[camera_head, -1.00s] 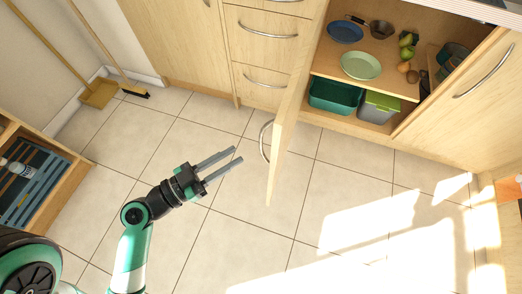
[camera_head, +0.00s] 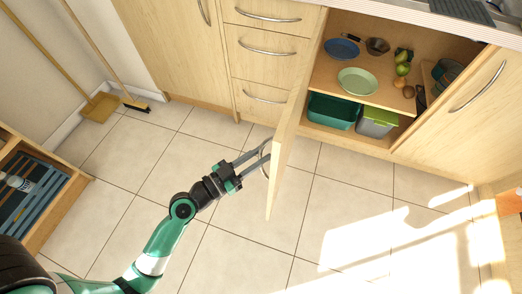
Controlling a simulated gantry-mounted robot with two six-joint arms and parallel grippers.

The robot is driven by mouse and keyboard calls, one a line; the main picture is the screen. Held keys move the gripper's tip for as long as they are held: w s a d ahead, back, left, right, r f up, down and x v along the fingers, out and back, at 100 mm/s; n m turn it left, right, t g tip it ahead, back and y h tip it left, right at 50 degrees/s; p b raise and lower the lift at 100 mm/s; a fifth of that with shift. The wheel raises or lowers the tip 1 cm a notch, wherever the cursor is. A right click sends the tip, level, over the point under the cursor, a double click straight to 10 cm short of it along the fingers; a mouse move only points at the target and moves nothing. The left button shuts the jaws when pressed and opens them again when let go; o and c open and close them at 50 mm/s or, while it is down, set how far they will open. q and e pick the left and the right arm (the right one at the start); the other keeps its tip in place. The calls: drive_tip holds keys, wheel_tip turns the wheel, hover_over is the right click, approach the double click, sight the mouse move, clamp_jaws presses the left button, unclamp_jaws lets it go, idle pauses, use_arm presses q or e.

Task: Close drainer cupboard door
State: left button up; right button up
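The light wood cupboard door (camera_head: 284,152) stands swung open, almost edge-on to me. Its curved metal handle (camera_head: 264,163) is on the door's left face. My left gripper (camera_head: 264,157) is at this handle with its two grey fingers apart. The fingertips overlap the handle in the picture, and I cannot tell whether they touch it. The open cupboard behind the door holds a shelf (camera_head: 384,94) with a blue plate (camera_head: 342,49) and a green plate (camera_head: 358,81). My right gripper is not in view.
A green bin (camera_head: 332,112) and a grey bin (camera_head: 377,122) stand in the cupboard's lower part. Drawers (camera_head: 264,72) are left of the opening. A broom (camera_head: 134,104) and dustpan (camera_head: 101,108) stand at the left wall. The tiled floor (camera_head: 335,200) around the door is clear.

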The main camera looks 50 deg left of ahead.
use_arm(q)
drive_tip(key=shift+w, duration=0.45)
clamp_jaws()
idle(1.1)
